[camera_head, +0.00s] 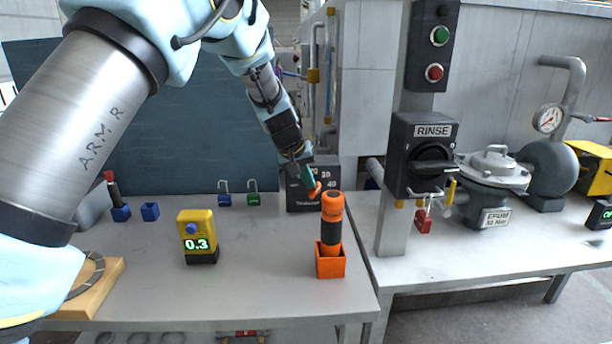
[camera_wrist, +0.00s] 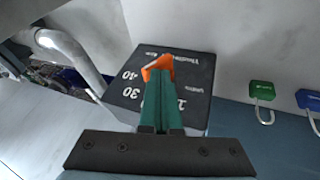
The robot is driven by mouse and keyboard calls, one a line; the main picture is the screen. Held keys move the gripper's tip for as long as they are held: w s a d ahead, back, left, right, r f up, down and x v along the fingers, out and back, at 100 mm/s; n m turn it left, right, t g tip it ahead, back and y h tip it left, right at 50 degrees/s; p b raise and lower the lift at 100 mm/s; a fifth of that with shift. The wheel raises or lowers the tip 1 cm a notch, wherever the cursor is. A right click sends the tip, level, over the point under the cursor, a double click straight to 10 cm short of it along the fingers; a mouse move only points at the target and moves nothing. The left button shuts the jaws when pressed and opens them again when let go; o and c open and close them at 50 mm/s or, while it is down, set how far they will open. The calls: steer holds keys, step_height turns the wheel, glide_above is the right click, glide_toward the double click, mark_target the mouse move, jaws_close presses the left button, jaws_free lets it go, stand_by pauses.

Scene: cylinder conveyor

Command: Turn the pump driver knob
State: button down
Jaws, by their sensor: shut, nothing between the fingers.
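The pump driver (camera_head: 297,198) is a dark box with white dial numbers at the back edge of the left table. Its face (camera_wrist: 196,72) fills the middle of the wrist view. An orange piece, apparently its knob (camera_head: 314,191), sits at the dial's centre and also shows in the wrist view (camera_wrist: 158,66). My gripper (camera_head: 313,183) reaches down from the upper left with its teal fingers together. The fingertips (camera_wrist: 161,84) are at the orange knob and hide part of it and the dial. I cannot tell whether they touch it.
An orange-and-black cylinder stands in an orange holder (camera_head: 331,265) in front of the pump driver. A yellow meter (camera_head: 197,228) reading 0.3 is to the left. A RINSE switch post (camera_head: 392,228) stands right.

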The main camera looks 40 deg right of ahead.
steer(key=shift+s+d+r+p, duration=0.1)
steer(key=shift+d+p, duration=0.1)
steer(key=shift+p, duration=0.15)
steer(key=shift+s+d+b, duration=0.35)
steer(key=shift+s+d, duration=0.05)
steer(key=shift+d, duration=0.05)
steer(key=shift+s+d, duration=0.15)
steer(key=shift+r, duration=0.1)
stand_by(0.4)
steer(key=shift+r+p, duration=0.5)
steer(key=shift+r, duration=0.25)
